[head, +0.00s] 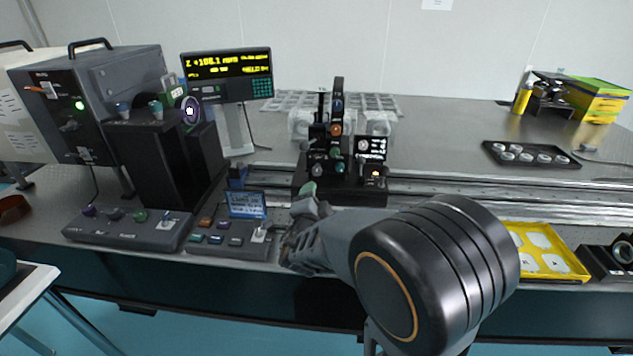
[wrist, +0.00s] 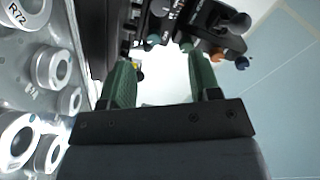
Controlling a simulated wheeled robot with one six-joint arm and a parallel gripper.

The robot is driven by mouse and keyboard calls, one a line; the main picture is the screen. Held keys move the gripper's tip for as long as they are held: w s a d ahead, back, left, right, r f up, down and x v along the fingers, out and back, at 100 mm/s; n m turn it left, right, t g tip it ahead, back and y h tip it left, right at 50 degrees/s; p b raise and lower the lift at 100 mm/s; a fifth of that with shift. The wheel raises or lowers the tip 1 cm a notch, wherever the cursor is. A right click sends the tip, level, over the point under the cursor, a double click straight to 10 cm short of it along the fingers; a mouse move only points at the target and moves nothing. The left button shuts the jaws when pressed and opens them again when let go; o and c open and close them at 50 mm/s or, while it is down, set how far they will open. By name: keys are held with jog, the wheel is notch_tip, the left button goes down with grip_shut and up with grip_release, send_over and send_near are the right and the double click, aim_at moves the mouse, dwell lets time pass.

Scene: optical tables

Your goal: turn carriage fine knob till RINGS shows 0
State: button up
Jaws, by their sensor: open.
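The carriage (head: 345,185) stands on the rail with a dark upright optics mount and several small knobs. It also shows at the top of the wrist view (wrist: 205,25). Which knob is the fine knob I cannot tell; a teal knob (wrist: 154,40) shows just beyond my fingers. My gripper (head: 308,193) is at the carriage's front left in the head view. In the wrist view my gripper (wrist: 162,75) has its two green fingers apart with nothing clearly held between them. A small screen (head: 371,149) sits on the carriage; I cannot read a RINGS value on it.
A yellow-lettered readout (head: 228,72) stands behind left, beside a dark instrument (head: 170,155). A control box (head: 235,238) with a blue screen lies left of my gripper. A yellow tray (head: 548,262) is at right.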

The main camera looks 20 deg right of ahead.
aim_at(317, 173)
jog(key=shift+n+t+y, duration=0.3)
jog(key=shift+n+t, duration=0.1)
jog(key=shift+n, duration=0.4)
jog(key=x, duration=0.9)
jog(key=b+x, duration=0.1)
jog(key=x, duration=0.4)
jog(key=shift+w+a+f, duration=0.15)
jog(key=shift+a+f, duration=0.2)
jog(key=shift+c, duration=0.3)
jog(key=c, duration=0.9)
jog(key=shift+o, duration=0.2)
